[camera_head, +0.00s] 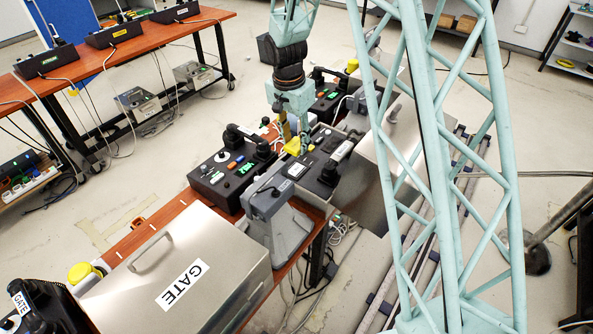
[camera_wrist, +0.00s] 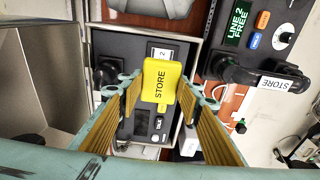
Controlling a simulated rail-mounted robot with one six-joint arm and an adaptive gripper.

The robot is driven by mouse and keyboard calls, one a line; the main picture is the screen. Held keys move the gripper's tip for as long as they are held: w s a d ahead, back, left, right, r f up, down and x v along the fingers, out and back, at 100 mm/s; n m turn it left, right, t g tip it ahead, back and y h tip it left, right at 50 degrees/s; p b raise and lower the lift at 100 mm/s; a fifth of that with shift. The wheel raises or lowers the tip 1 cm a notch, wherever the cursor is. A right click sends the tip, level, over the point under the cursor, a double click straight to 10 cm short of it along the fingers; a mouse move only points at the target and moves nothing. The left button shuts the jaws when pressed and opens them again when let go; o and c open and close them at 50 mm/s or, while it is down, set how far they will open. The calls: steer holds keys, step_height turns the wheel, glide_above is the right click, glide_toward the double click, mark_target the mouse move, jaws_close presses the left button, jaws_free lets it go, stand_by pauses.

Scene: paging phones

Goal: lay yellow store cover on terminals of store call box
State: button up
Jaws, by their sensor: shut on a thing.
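The yellow store cover (camera_wrist: 161,80), marked STORE, is held between the wooden-lined fingers of my gripper (camera_wrist: 165,97). In the head view the cover (camera_head: 293,147) is a small yellow patch below my gripper (camera_head: 291,134). Beneath it in the wrist view is an open call box with a dark panel (camera_wrist: 130,48), a label reading 2 and small controls. I cannot tell whether the cover touches the panel. No terminals show clearly; the cover and fingers hide part of the panel. A handset labelled STORE (camera_wrist: 275,84) lies on a neighbouring unit at right.
A metal lid (camera_wrist: 30,85) stands left of the panel in the wrist view. A closed GATE box (camera_head: 180,265), a grey phone stand (camera_head: 278,215) and a dark phone unit (camera_head: 225,175) crowd the bench. Another yellow piece (camera_head: 80,272) sits behind the GATE box.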

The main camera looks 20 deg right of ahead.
steer(key=shift+f, duration=0.1)
glide_above(296, 169)
steer(key=shift+a+f+b, duration=0.15)
steer(key=shift+f+b, duration=0.3)
steer(key=shift+f, duration=2.6)
steer(key=shift+s, duration=0.1)
steer(key=shift+f+b, duration=0.3)
steer(key=shift+f, duration=1.55)
steer(key=shift+f, duration=0.15)
steer(key=o, duration=0.9)
steer(key=shift+r, duration=0.2)
